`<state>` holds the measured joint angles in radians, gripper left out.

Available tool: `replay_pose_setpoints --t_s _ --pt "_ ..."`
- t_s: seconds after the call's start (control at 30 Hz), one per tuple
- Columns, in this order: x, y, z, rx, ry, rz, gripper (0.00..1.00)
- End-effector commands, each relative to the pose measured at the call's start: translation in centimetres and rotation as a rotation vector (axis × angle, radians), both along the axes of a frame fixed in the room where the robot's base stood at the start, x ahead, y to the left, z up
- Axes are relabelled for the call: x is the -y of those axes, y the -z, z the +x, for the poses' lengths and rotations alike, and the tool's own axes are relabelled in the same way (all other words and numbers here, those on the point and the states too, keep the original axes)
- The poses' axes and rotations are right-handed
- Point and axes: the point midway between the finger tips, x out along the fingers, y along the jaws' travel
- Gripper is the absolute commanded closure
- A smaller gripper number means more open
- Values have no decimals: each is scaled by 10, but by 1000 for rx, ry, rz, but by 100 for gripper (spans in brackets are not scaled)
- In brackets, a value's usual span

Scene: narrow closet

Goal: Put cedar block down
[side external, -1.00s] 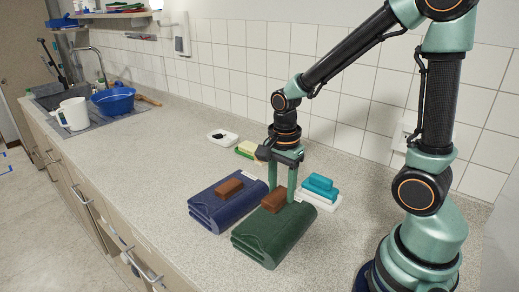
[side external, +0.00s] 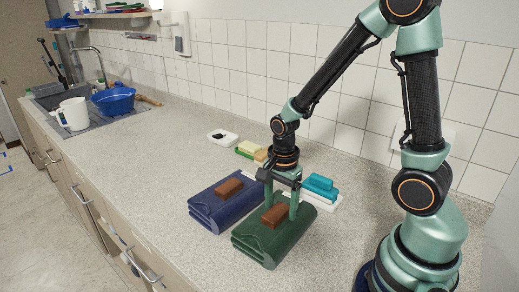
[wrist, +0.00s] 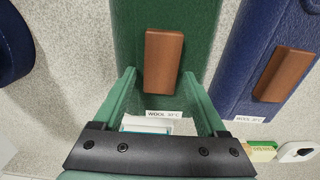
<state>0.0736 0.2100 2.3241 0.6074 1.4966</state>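The cedar block (side external: 275,215), a reddish-brown bar, lies flat on the folded green cloth (side external: 262,245). In the wrist view the block (wrist: 163,60) sits on the green fabric just past my fingertips. My gripper (side external: 281,205) points down over the green cloth. A second brown block (side external: 229,188) lies on the folded blue cloth (side external: 208,212), to the left.
A white-and-teal item (side external: 320,187) lies close behind the green cloth. A yellow-green item (side external: 248,149) and a white dish (side external: 222,136) are further back. A white mug (side external: 73,113) and blue basin (side external: 113,100) are by the sink. The counter left of the cloths is clear.

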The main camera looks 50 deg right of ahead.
Motion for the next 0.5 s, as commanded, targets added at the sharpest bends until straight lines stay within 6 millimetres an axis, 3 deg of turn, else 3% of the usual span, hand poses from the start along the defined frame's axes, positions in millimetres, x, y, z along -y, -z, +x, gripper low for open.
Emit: replay_pose_setpoints --t_s 0.33,0.5 --pt "0 -2 0 1 0 0 21" --pt "0 -15 1 6 0 0 21"
